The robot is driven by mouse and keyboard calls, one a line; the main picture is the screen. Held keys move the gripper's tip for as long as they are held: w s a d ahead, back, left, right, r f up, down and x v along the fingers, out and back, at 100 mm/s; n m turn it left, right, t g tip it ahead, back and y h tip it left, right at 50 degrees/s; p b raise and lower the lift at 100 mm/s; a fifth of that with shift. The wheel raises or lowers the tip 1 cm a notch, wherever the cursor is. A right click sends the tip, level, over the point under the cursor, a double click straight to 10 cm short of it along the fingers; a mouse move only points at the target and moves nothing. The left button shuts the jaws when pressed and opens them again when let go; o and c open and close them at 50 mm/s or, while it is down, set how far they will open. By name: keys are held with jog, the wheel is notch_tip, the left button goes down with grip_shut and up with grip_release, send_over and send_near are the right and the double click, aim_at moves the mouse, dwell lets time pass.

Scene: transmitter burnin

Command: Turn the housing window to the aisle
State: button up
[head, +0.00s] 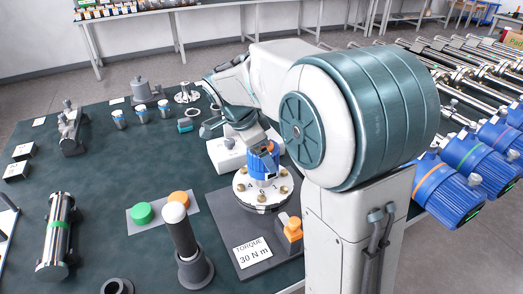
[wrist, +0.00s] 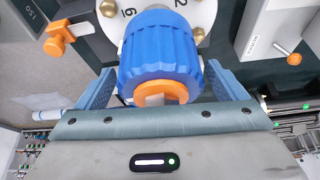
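The housing is a ribbed blue body (wrist: 160,52) with an orange end (wrist: 158,93), seen close in the wrist view. It stands upright on a white numbered flange (wrist: 206,14) with brass bolts. In the head view the blue housing (head: 263,164) is on the same round white flange (head: 242,197), partly behind my arm. My gripper (wrist: 160,75) is around the housing, with one blue-grey finger on each side. The fingertips are very close to its sides; I cannot tell whether they press on it. I cannot make out the window for sure.
The flange is on a dark plate with a "TORQUE 30 N m" card (head: 253,253) and an orange clamp (head: 291,232). A black post with a white top (head: 180,230) and green and orange buttons (head: 143,213) stand to the left. Blue-ended transmitters (head: 450,190) line the right.

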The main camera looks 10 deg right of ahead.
jog(key=shift+o, duration=0.3)
jog(key=p+v, duration=0.1)
jog(key=v, duration=1.2)
jog(key=shift+a+r, duration=0.2)
jog(key=shift+r, duration=0.2)
jog(key=shift+s, duration=0.2)
jog(key=s+d+f+n+t+y+p, duration=0.1)
jog(key=s+d+f+n+y+p, duration=0.1)
jog(key=s+n, duration=0.6)
jog(key=s+d+f+n+t+y+p, duration=0.1)
jog(key=s+d+f+n+y+p, duration=0.1)
jog(key=s+f+n+p, duration=0.3)
jog(key=s+d+n, duration=0.1)
jog(key=s+n, duration=0.2)
jog(key=s, duration=0.2)
jog(key=shift+s+d+f+n, duration=0.3)
